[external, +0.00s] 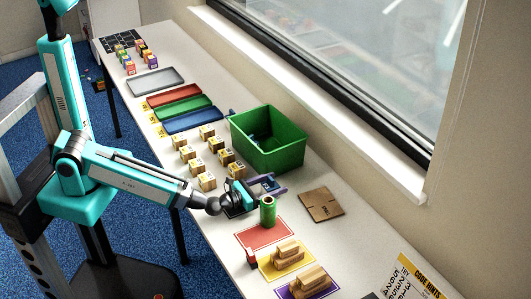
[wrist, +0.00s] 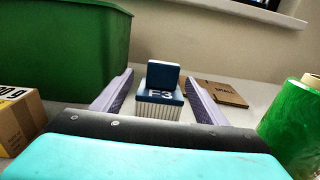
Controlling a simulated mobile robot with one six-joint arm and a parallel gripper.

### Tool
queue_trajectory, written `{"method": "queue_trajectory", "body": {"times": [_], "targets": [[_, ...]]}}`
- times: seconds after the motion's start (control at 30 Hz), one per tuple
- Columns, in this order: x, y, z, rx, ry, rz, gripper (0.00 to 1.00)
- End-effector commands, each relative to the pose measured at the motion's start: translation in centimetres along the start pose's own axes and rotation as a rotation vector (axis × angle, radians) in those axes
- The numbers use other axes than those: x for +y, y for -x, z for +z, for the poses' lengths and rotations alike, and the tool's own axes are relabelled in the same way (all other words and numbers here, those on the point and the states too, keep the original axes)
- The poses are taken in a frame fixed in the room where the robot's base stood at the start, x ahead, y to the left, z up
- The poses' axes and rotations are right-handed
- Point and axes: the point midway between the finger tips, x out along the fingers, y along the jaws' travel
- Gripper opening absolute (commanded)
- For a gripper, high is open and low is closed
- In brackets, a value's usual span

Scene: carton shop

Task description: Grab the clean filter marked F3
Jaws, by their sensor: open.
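The filter marked F3 (wrist: 158,110) has a dark blue top with white lettering, a raised blue tab and clean-looking white pleated sides. It stands on the table in the middle of the wrist view. My gripper (wrist: 160,78) is open, with one purple finger on each side of the filter. A gap shows between the filter and each finger. In the external view my gripper (external: 268,184) is low over the table, with the blue filter partly hidden between its fingers.
A green bin (external: 268,140) stands close behind my gripper and a green roll (external: 267,212) close in front. A flat cardboard piece (external: 321,204) lies to the right. Several small cartons (external: 207,181) stand to the left. A red mat (external: 262,236) lies nearer the camera.

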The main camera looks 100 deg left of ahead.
Motion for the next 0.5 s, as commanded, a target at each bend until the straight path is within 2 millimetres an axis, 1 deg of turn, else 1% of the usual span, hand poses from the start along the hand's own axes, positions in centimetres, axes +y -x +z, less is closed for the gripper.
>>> {"method": "queue_trajectory", "body": {"times": [0.03,0.2,0.33,0.5], "targets": [[0.0,-0.8,0.0,-0.002,0.000,0.002,0.66],[0.0,-2.0,0.1,-0.001,0.000,0.001,0.66],[0.0,-2.6,0.1,0.000,0.000,0.000,0.66],[0.0,-2.8,0.0,0.000,0.000,0.000,0.66]]}}
